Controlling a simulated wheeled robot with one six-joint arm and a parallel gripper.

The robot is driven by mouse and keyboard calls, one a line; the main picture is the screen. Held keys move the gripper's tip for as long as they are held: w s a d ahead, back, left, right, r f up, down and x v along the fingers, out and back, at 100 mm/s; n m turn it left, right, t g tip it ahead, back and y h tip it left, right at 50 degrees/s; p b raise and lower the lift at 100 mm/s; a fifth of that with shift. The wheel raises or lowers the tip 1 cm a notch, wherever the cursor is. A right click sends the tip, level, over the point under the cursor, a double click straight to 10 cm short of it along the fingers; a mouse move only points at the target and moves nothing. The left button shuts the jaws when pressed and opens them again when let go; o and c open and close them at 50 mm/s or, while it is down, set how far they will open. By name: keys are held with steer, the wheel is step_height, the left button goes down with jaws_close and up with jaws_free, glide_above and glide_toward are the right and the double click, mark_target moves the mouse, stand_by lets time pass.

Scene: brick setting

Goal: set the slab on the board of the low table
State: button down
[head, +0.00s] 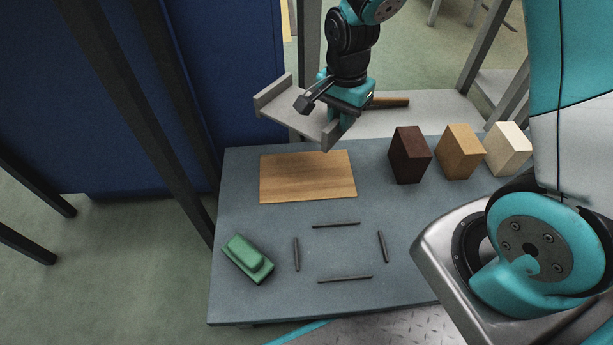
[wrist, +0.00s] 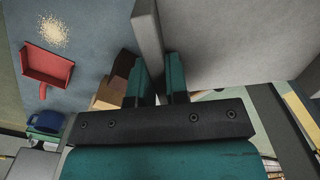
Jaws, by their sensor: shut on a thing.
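The grey slab (head: 296,112), a flat plate with an upright lip at each end, is held in the air. My gripper (head: 338,121) is shut on its right-hand lip; in the wrist view the lip (wrist: 149,36) passes between the teal fingers (wrist: 160,82), with the plate to the right. The board (head: 307,180), a plain wooden rectangle, lies bare at the back left of the low table (head: 385,205). In the head view the slab appears just behind and above the board's far edge, its near corner close to that edge. Its exact height is unclear.
Dark brown (head: 409,156), tan (head: 459,152) and cream (head: 508,148) blocks stand at the back right. A green object (head: 248,259) lies front left. Several thin dark bars (head: 336,225) outline a rectangle. The wrist view shows a red dustpan (wrist: 47,66) and scattered grains (wrist: 53,31).

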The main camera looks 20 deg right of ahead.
steer(key=shift+a+f+m, duration=0.1)
steer(key=shift+f+m, duration=0.15)
steer(key=shift+m, duration=0.05)
step_height(320, 180, down, 20)
steer(key=b, duration=1.1)
steer(key=shift+r, duration=0.3)
steer(key=c, duration=1.1)
jaws_free()
steer(key=shift+s, duration=0.1)
